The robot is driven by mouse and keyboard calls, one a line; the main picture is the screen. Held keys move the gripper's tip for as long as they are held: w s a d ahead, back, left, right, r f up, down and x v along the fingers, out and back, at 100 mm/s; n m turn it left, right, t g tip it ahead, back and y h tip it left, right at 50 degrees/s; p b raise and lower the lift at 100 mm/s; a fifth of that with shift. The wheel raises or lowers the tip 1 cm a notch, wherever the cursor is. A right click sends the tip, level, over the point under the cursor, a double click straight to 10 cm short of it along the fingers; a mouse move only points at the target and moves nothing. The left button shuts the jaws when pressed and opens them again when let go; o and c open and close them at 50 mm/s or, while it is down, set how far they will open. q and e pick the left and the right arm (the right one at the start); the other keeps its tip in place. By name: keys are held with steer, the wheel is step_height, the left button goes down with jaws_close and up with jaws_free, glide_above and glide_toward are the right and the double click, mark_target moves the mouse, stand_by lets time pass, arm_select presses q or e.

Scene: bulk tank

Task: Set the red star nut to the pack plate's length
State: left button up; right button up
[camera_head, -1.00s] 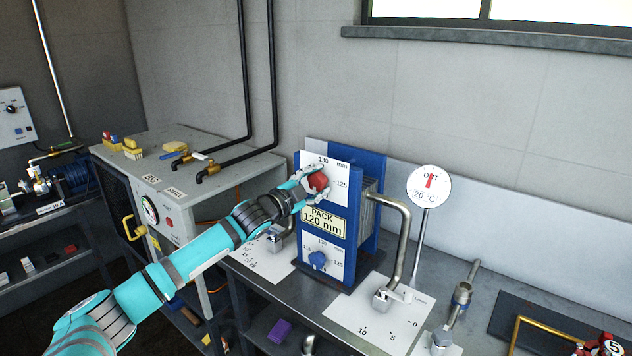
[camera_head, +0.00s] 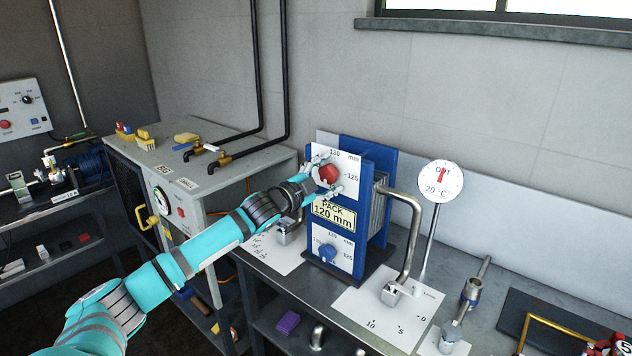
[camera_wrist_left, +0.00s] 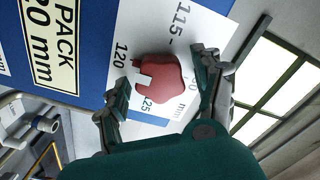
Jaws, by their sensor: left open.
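The red star nut (camera_head: 328,174) sits on the white upper scale plate of the blue plate pack (camera_head: 352,249). My left gripper (camera_head: 329,173) is open, with one finger above the nut and one below it. In the left wrist view the nut (camera_wrist_left: 165,78) lies between the spread fingers (camera_wrist_left: 160,72), with gaps on both sides. A pale notch on the nut's edge faces the side of the scale with 120 and 125; its exact reading is unclear. The pack plate (camera_head: 332,216) reads "PACK 120 mm" and also shows in the wrist view (camera_wrist_left: 60,35). My right gripper is out of view.
A blue star nut (camera_head: 327,252) with its own scale is below the pack plate. A bent metal pipe (camera_head: 415,225) and a round gauge (camera_head: 440,181) stand to the right. A grey cabinet (camera_head: 205,200) with pipes and brushes on top is at the left.

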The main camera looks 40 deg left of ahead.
arm_select(q)
steer(key=s, duration=1.1)
steer(key=shift+s+a, duration=0.35)
steer(key=shift+a, duration=0.1)
